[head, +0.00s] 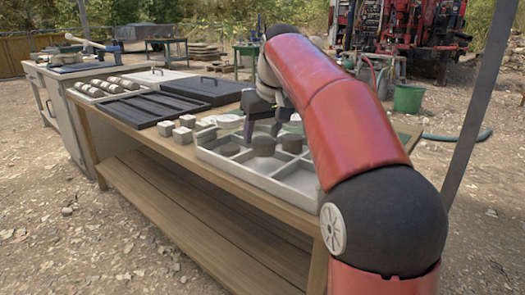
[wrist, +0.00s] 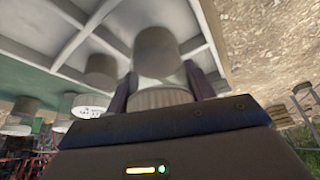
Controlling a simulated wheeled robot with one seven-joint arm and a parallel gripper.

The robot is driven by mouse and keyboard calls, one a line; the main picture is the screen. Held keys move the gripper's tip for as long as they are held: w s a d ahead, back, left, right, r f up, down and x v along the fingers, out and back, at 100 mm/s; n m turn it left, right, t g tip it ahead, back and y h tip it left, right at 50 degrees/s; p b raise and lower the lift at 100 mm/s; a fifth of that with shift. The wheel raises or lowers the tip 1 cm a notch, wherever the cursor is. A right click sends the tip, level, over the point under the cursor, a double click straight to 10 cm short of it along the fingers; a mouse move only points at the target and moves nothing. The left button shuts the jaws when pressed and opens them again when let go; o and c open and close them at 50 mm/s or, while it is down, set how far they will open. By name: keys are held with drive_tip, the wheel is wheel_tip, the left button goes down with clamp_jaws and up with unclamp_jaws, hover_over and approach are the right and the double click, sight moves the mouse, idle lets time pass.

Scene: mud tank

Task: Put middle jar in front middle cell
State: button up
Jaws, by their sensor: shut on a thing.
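My gripper (head: 263,130) is over the white divided tray (head: 226,163) in the head view, fingers pointing down. In the wrist view, my gripper (wrist: 162,90) is shut on a jar with a ribbed grey lid (wrist: 160,98). The arm and fingers mostly hide this jar in the head view. I cannot tell whether the held jar touches the tray floor.
Small grey blocks (head: 183,134) stand on the wooden table left of the tray. A dark slatted tray (head: 153,110) and a dark lidded case (head: 208,90) lie farther left. Some front tray cells (head: 262,182) look empty. My red arm covers the tray's right side.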

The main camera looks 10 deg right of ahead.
sight(262, 143)
drive_tip(key=shift+f+b, duration=0.5)
drive_tip(key=shift+f, duration=1.2)
drive_tip(key=o, duration=1.3)
drive_tip(key=shift+f, duration=0.15)
drive_tip(key=shift+r, duration=0.25)
drive_tip(key=p+v, duration=0.3)
drive_tip(key=v, duration=0.8)
drive_tip(key=shift+s+d+r, duration=0.1)
drive_tip(key=shift+s+r, duration=0.1)
drive_tip(key=shift+r, duration=0.15)
drive_tip(key=shift+s, duration=0.1)
